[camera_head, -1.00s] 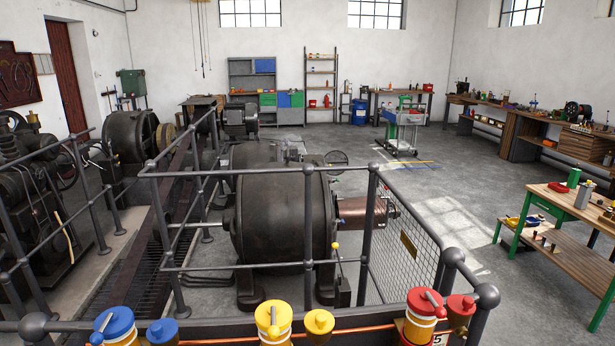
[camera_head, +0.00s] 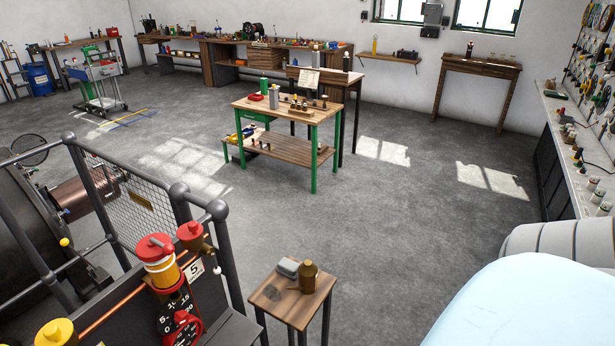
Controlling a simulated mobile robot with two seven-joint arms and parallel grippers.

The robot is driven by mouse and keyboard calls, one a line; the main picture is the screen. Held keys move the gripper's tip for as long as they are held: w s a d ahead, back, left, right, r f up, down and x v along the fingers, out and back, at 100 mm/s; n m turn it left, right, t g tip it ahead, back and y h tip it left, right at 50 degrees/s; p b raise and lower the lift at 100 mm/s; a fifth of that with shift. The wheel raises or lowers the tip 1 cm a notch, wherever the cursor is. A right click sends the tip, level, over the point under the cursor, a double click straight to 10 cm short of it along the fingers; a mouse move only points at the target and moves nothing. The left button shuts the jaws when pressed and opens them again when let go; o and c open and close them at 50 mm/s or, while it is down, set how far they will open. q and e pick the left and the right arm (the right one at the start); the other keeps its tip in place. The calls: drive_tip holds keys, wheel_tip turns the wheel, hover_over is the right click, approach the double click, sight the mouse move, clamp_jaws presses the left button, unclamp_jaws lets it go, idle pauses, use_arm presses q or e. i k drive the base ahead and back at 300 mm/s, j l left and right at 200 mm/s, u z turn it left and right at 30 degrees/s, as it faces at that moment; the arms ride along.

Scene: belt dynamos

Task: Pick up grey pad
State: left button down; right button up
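A small wooden stool (camera_head: 262,297) stands at the bottom middle of the head view. On its top lies a light grey, rounded block (camera_head: 288,267), which may be the grey pad. Neither of my grippers is in view.
A railing (camera_head: 222,250) and a panel with red- and yellow-capped containers (camera_head: 158,262) stand left of the stool. A green-legged workbench (camera_head: 314,160) stands farther back. A long counter (camera_head: 575,140) lines the right wall. The floor between is clear.

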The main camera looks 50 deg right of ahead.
sight(288, 268)
drive_tip(key=z, duration=1.35)
drive_tip(key=i+l+u, duration=0.1)
drive_tip(key=u, duration=0.3)
drive_tip(key=l+u, duration=0.2)
drive_tip(key=u, duration=0.2)
drive_tip(key=i+l+u, duration=0.1)
drive_tip(key=u, duration=0.25)
drive_tip(key=l+u, duration=0.25)
drive_tip(key=l, duration=0.3)
drive_tip(key=l+u, duration=0.3)
drive_tip(key=l, duration=0.3)
drive_tip(key=l+u, duration=0.15)
drive_tip(key=l, duration=0.95)
drive_tip(key=k+l+u, duration=0.1)
drive_tip(key=l, duration=1)
drive_tip(key=i+l, duration=0.1)
drive_tip(key=l, duration=0.9)
drive_tip(key=i, duration=0.05)
